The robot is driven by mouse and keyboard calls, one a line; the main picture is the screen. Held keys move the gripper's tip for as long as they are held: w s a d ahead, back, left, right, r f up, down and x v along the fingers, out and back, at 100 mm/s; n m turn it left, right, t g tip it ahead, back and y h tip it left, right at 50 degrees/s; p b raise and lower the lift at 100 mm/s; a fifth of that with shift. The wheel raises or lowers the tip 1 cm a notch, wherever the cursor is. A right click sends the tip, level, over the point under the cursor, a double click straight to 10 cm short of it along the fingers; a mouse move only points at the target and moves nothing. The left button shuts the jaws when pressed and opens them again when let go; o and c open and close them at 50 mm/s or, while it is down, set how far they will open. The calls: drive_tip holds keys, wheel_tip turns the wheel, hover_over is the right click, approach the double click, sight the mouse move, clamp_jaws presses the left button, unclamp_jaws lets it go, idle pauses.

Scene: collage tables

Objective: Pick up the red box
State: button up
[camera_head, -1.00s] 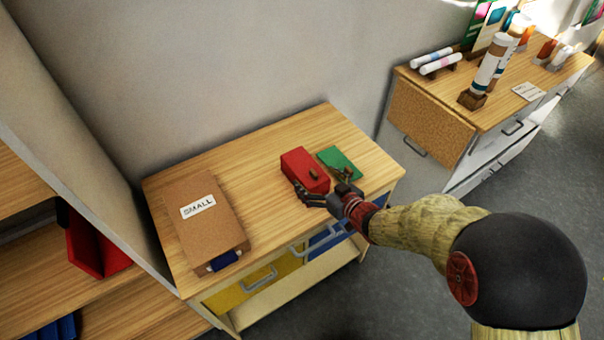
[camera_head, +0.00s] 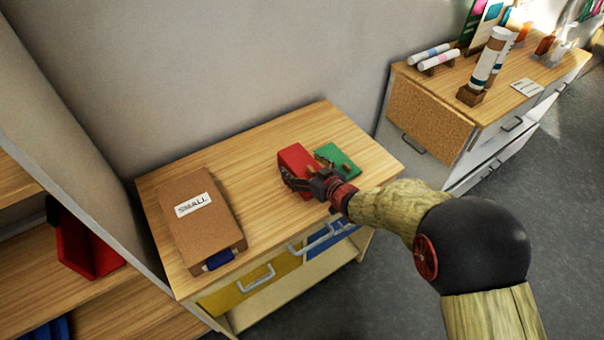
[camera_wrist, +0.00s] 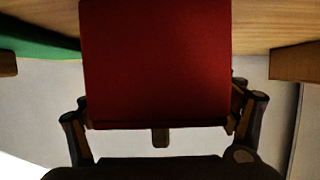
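I cannot tell whether the box is clear of the tabletop.
A brown box labelled SMALL (camera_head: 203,228) lies on the left of the near table (camera_head: 255,145). Drawers with handles are below the tabletop. A second table (camera_head: 500,103) with rolls and bottles stands at the back right. A shelf with a red bin (camera_head: 78,240) is at left.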

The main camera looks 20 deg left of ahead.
drive_tip(key=shift+c, duration=1.3)
drive_tip(key=c, duration=0.9)
drive_tip(key=shift+c, duration=0.3)
drive_tip(key=shift+r, duration=0.1)
